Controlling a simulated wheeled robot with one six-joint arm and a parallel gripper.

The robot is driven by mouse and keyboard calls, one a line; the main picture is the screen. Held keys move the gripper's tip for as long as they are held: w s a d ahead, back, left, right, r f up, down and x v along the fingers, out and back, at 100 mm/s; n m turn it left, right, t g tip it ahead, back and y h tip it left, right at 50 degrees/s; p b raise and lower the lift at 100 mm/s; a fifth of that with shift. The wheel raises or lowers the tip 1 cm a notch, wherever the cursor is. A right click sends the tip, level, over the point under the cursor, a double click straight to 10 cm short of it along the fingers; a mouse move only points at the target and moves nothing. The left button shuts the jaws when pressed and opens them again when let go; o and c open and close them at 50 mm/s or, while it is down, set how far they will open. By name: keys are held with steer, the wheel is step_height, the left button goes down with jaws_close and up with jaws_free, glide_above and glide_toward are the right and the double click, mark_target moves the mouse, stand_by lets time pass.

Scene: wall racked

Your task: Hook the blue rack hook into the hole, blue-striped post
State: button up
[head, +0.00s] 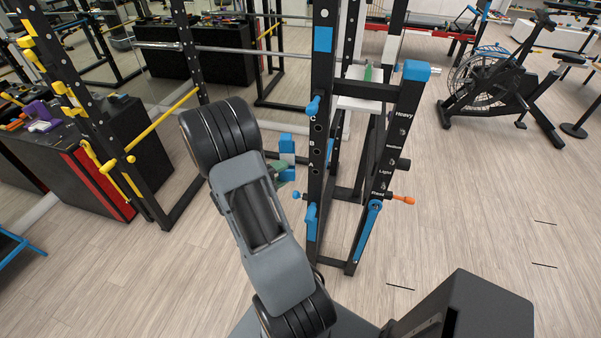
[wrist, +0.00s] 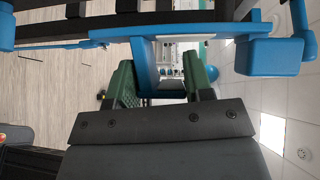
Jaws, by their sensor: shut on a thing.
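The blue rack hook (head: 287,145) is held upright by my gripper (head: 279,168), just left of the blue-striped post in the head view. In the wrist view the green fingers of my gripper (wrist: 160,82) are closed around a blue part of the hook (wrist: 145,52). The blue-striped post (head: 323,40) is black with a blue band near its top and a column of dark holes marked C, B and A. A gap shows between hook and post in the head view. My arm partly hides the fingers.
A blue fitting (head: 313,106) sits on the post near C, and another blue piece (head: 310,222) is lower down. A second black upright (head: 395,140) with resistance labels stands right of it. A yellow-fitted rack (head: 75,100) stands left.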

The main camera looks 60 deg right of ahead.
steer(key=s+d+r+m+g+y, duration=0.1)
steer(key=s+d+m+g, duration=0.1)
steer(key=s, duration=0.3)
steer(key=shift+s+d+m+g+y, duration=0.25)
steer(key=shift+m+g+y, duration=0.2)
steer(key=shift+g, duration=0.35)
steer(key=shift+w+a+r+p, duration=0.1)
steer(key=shift+r+p, duration=0.05)
steer(key=shift+p, duration=0.35)
steer(key=shift+w+d+p, duration=0.15)
steer(key=shift+w+d, duration=0.15)
steer(key=shift+d, duration=0.6)
steer(key=shift+w+d+p, duration=0.1)
steer(key=shift+w+d, duration=0.15)
steer(key=shift+d, duration=0.6)
steer(key=shift+w+d+p, duration=0.15)
steer(key=shift+w+d, duration=0.15)
steer(key=shift+d, duration=0.6)
steer(key=shift+w+d, duration=0.1)
steer(key=shift+d, duration=0.2)
steer(key=shift+w+d, duration=0.2)
steer(key=shift+d, duration=0.5)
steer(key=shift+w+d, duration=0.2)
steer(key=shift+d, duration=0.5)
steer(key=shift+w+d, duration=0.15)
steer(key=shift+d, duration=0.15)
steer(key=shift+w+d, duration=0.15)
steer(key=shift+d, duration=0.3)
steer(key=o, duration=1.4)
steer(key=shift+c, duration=0.2)
